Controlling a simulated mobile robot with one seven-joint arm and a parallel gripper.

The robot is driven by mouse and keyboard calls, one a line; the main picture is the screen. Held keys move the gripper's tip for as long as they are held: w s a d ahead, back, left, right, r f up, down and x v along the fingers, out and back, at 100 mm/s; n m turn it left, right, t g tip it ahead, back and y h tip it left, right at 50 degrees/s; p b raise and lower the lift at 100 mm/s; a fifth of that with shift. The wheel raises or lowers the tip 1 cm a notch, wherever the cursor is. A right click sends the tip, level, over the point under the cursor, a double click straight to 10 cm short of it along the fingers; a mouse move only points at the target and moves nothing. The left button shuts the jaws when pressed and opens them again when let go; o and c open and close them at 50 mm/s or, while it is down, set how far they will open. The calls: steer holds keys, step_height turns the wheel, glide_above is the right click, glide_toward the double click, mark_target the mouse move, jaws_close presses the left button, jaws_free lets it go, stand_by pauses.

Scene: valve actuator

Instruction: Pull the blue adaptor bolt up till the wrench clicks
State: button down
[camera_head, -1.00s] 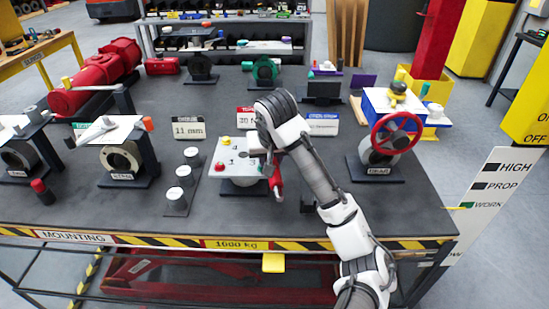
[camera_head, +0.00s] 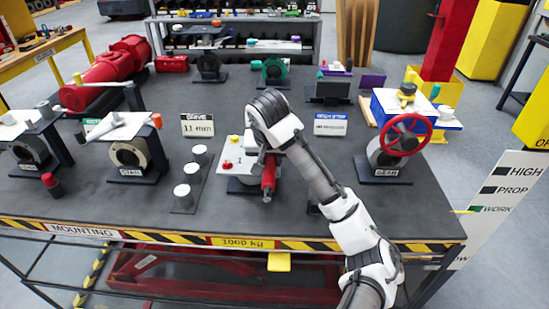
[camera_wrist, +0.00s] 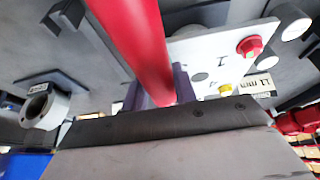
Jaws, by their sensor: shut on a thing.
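A red rod-like handle (camera_wrist: 135,40), which looks like the wrench, runs between my gripper's fingers (camera_wrist: 162,92) in the wrist view. My gripper is shut on it. In the head view the red handle (camera_head: 268,175) hangs steeply just below my gripper (camera_head: 264,153), beside a white numbered plate (camera_head: 234,152). The plate also shows in the wrist view (camera_wrist: 222,62), with a red bolt (camera_wrist: 249,46) and a yellow bolt (camera_wrist: 225,89). I cannot make out a blue adaptor bolt; my wrist and the handle hide part of the plate.
White-topped grey cylinders (camera_head: 187,196) stand left of the plate. A valve with a red handwheel (camera_head: 405,135) stands at the right, and another valve stand (camera_head: 132,155) at the left. The dark tabletop (camera_head: 110,210) is clear along the front edge.

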steer(key=shift+a, duration=0.45)
steer(key=shift+w+a+r+m+h, duration=0.15)
steer(key=shift+a+m+h, duration=0.15)
steer(key=shift+a+m, duration=0.85)
steer(key=shift+m, duration=0.05)
steer(key=shift+a+f+h, duration=0.2)
steer(key=shift+h, duration=0.1)
steer(key=shift+r, duration=0.15)
